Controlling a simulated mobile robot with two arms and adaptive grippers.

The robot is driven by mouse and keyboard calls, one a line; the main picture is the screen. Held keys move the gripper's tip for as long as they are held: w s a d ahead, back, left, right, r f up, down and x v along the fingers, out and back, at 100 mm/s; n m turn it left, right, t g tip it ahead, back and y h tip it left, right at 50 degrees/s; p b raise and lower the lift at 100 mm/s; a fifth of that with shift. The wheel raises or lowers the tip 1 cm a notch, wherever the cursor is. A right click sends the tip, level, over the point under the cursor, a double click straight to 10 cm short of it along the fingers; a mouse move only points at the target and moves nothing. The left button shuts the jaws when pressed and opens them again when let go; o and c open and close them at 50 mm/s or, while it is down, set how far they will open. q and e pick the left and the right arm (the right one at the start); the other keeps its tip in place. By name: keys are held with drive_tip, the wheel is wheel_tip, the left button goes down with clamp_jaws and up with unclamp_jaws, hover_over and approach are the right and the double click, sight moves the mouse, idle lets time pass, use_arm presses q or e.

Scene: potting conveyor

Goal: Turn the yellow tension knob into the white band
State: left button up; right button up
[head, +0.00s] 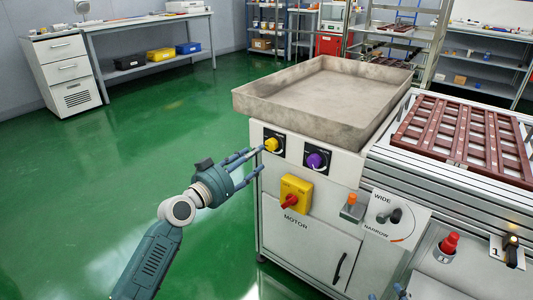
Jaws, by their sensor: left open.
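The yellow tension knob (270,144) sits on a dark dial plate at the upper left of the machine's front. The plate's markings, including any white band, are too small to read. My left gripper (254,160) is open. Its fingers point right, with the tips close to the yellow knob; I cannot tell whether they touch it. A small part of my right gripper (402,291) may show at the bottom edge; its state cannot be made out.
A purple knob (316,160) is just right of the yellow one. Below are a yellow motor switch (295,194) with a red handle and an orange button (351,199). A grey tray (325,88) overhangs the panel. Green floor (60,190) at left is clear.

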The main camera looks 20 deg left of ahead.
sight(269, 147)
use_arm(q)
drive_tip(key=x, duration=0.5)
drive_tip(key=shift+w+d+f+b, duration=0.1)
drive_tip(key=shift+w+d+b, duration=0.05)
drive_tip(key=shift+w+b, duration=0.25)
drive_tip(key=shift+w+d, duration=0.2)
drive_tip(key=shift+w, duration=0.15)
use_arm(e)
drive_tip(key=shift+w+a+r+t+y, duration=0.2)
drive_tip(key=shift+w+r+t, duration=0.2)
drive_tip(key=shift+r, duration=0.45)
drive_tip(key=shift+w+a+r+t+y, duration=0.15)
drive_tip(key=shift+w+r+t, duration=0.25)
drive_tip(key=shift+r, duration=0.45)
drive_tip(key=shift+w+a+r+t+y, duration=0.1)
drive_tip(key=shift+w+a+r+t, duration=0.3)
drive_tip(key=shift+r, duration=0.45)
drive_tip(key=shift+s+d, duration=0.1)
drive_tip(key=shift+d, duration=0.05)
use_arm(q)
drive_tip(key=c, duration=1.2)
